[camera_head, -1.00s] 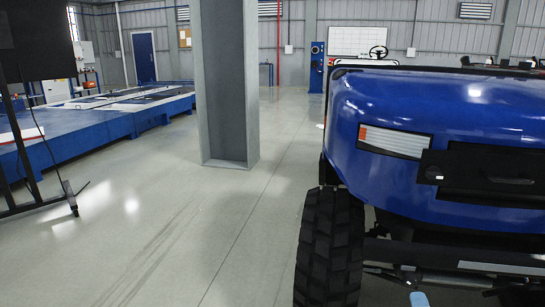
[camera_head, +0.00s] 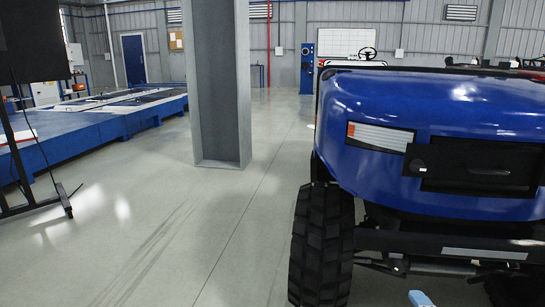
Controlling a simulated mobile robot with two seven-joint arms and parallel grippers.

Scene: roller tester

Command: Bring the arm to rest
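I see neither of my grippers clearly in the head view. A small light blue piece (camera_head: 421,299) shows at the bottom edge, right of the tyre. I cannot tell whether it is part of my arm. A blue vehicle (camera_head: 450,110) with a black panel and a white-and-orange lamp fills the right side. Its black tyre (camera_head: 322,245) stands on the floor near the bottom centre.
A grey steel column (camera_head: 220,90) stands left of the vehicle. A low blue platform (camera_head: 70,150) lies at the left, behind a black stand (camera_head: 30,205). The grey floor (camera_head: 170,230) between the stand and the tyre is clear.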

